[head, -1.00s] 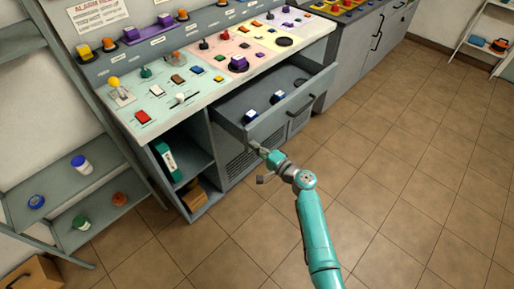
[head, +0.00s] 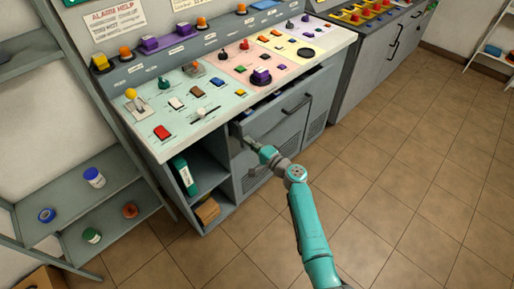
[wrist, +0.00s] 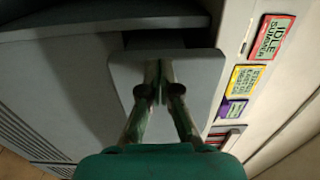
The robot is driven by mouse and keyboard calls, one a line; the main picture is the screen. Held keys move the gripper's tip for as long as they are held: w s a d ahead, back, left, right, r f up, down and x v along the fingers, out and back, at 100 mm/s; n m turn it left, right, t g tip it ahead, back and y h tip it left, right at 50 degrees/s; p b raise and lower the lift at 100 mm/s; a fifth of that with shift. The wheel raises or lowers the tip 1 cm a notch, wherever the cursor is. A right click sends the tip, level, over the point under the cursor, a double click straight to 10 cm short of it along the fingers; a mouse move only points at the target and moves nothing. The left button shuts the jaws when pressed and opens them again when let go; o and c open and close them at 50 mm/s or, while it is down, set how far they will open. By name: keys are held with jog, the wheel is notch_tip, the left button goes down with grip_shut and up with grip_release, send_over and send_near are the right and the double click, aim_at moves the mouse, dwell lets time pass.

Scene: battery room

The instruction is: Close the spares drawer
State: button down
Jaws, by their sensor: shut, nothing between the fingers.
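The spares drawer (head: 272,123) is a grey drawer under the console top, with a dark bar handle (head: 297,104). It stands slightly open, with a narrow dark gap above its front and a hint of blue inside. My gripper (head: 251,143) is shut and empty at the left end of the drawer front. In the wrist view my closed fingertips (wrist: 159,88) are over a grey panel (wrist: 200,75), seemingly the drawer front, touching or very close to it. The rest of the drawer's inside is hidden.
The console top (head: 225,95) with buttons and levers overhangs the drawer. An open cubby with a teal binder (head: 184,176) and a brown box (head: 207,210) is left of it. A grey shelf rack (head: 110,200) stands at left. Tiled floor (head: 400,190) at right is clear.

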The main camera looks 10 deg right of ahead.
aim_at(243, 137)
jog(key=shift+x, duration=2)
jog(key=shift+s, duration=0.1)
